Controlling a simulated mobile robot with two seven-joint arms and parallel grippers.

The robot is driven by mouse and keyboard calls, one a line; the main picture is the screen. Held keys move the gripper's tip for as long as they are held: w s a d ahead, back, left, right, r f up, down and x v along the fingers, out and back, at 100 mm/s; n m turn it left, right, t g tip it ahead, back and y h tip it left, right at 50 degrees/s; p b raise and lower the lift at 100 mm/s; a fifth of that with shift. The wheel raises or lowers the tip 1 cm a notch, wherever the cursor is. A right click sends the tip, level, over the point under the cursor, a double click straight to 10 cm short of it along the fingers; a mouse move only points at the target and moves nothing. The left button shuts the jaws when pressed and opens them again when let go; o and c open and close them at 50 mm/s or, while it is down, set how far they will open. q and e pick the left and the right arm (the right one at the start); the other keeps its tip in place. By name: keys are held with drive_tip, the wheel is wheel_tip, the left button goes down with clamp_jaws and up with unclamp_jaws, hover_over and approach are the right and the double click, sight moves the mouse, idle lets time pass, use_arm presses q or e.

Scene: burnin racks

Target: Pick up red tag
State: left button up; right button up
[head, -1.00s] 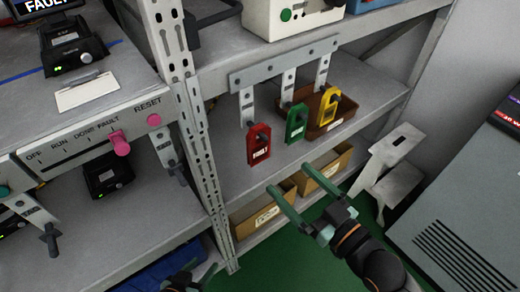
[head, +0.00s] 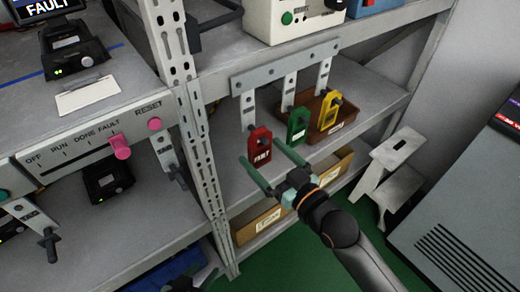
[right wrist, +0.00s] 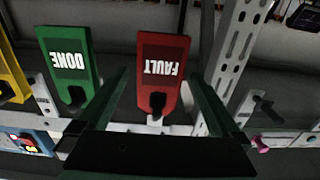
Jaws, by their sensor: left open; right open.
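The red tag (head: 260,152), marked FAULT, hangs on the left hook of the grey hook rail. In the right wrist view the red tag (right wrist: 162,70) hangs between the two green fingers. My right gripper (head: 261,152) is open around the tag's sides, with no clear contact seen; it also shows in the right wrist view (right wrist: 162,75). My left gripper (head: 203,279) is only partly visible at the bottom edge of the head view, low by the shelf and away from the tag.
A green DONE tag (head: 298,125) and a yellow tag (head: 330,111) hang to the right on the same rail (head: 285,65). The perforated rack post (head: 195,130) stands left of the red tag. A brown tray (head: 345,130) lies behind the tags.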

drive_tip(key=shift+x, duration=1.05)
drive_tip(key=c, duration=1.4)
drive_tip(key=shift+r, duration=0.1)
drive_tip(key=shift+r, duration=0.25)
drive_tip(key=v, duration=0.6)
drive_tip(key=r+p+v, duration=0.1)
drive_tip(key=v, duration=0.5)
drive_tip(key=r+p+v, duration=0.1)
drive_tip(key=v, duration=0.5)
